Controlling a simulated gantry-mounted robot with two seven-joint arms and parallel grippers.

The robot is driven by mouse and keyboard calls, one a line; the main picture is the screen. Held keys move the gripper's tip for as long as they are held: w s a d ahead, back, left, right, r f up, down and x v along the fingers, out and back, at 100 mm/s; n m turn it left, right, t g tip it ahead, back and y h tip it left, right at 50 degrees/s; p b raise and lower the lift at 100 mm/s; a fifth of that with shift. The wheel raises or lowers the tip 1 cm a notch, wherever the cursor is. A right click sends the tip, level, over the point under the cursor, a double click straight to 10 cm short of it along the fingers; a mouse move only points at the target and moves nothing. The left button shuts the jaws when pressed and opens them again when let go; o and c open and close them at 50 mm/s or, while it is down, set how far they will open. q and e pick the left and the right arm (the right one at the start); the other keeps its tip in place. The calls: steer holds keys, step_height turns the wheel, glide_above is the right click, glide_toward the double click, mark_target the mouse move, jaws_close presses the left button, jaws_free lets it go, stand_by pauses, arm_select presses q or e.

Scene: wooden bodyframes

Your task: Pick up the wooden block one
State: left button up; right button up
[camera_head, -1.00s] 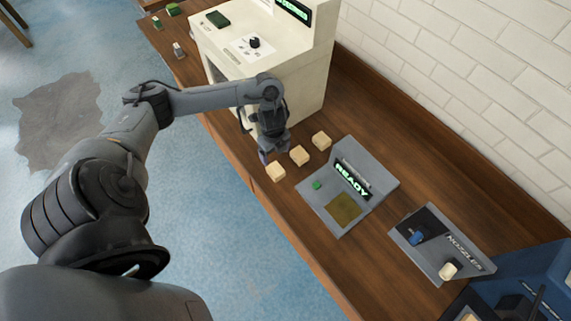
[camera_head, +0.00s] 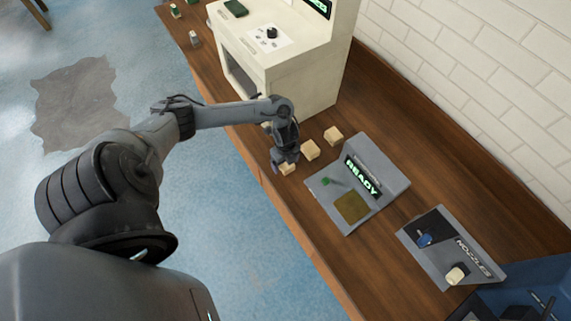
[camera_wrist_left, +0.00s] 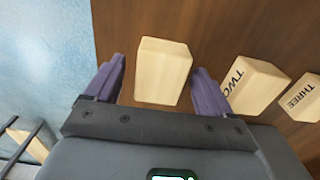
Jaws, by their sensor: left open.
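Three pale wooden blocks stand in a row on the wooden bench. The nearest block (camera_head: 287,170) is partly hidden by my left gripper (camera_head: 284,160). In the left wrist view this block (camera_wrist_left: 163,72) lies between the two open purple fingers of my left gripper (camera_wrist_left: 160,66), with a gap visible on each side. No lettering shows on it. The middle block (camera_head: 310,150) reads "TWO" in the wrist view (camera_wrist_left: 256,86). The far block (camera_head: 333,136) reads "THREE" in the wrist view (camera_wrist_left: 303,98). My right gripper is not in view.
A grey station (camera_head: 392,178) with a "READY" display stands right of the blocks. A cream machine (camera_head: 318,75) stands behind them. A grey nozzle holder (camera_head: 430,260) is farther right. The bench's front edge (camera_head: 262,178) runs close to the nearest block.

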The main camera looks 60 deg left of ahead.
arm_select(q)
steer(key=shift+f, duration=0.1)
steer(key=c, duration=1.1)
